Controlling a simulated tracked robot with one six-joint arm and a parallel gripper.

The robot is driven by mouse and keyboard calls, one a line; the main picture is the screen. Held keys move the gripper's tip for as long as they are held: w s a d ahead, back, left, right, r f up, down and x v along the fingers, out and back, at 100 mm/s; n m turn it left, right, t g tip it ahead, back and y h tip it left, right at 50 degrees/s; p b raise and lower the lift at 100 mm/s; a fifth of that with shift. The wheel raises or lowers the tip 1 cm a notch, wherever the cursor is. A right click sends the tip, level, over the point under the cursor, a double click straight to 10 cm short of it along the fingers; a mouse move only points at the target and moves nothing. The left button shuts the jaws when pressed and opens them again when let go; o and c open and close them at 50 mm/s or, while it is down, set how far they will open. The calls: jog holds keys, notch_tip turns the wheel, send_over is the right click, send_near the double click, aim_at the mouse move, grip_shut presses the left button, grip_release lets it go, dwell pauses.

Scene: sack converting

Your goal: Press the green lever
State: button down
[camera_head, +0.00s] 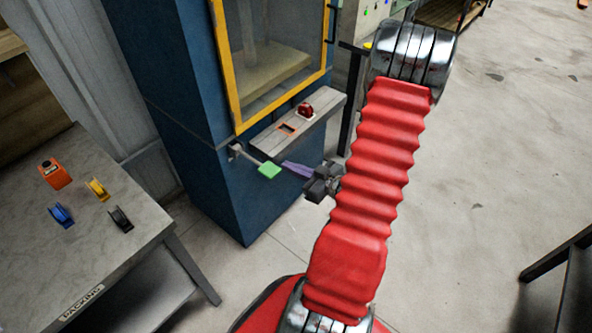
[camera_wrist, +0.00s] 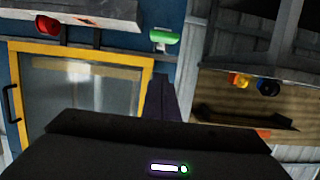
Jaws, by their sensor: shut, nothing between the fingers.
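The green lever (camera_head: 269,170) is a flat green paddle on a metal arm that sticks out from the front of the blue cabinet, left of the small shelf. It also shows in the wrist view (camera_wrist: 164,37), at the top middle. My gripper (camera_head: 286,165) is shut and empty. Its purple fingertips point left toward the lever, close to its right side in the head view. I cannot tell whether they touch it. In the wrist view the dark fingers (camera_wrist: 166,80) point up toward the green paddle, with a gap in the picture between them.
The blue cabinet (camera_head: 180,100) has a yellow-framed window (camera_head: 235,80). A grey shelf (camera_head: 325,118) with a red button (camera_head: 305,110) juts out beside the lever. A packing table (camera_head: 105,250) with several tape dispensers stands at left.

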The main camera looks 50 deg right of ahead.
send_over(276, 170)
jog(key=a, duration=0.1)
jog(key=shift+s+f, duration=0.25)
jog(key=shift+f, duration=0.2)
jog(key=shift+s+f, duration=0.2)
jog(key=shift+f, duration=0.25)
jog(key=shift+s+f, duration=0.15)
jog(key=shift+f, duration=1.75)
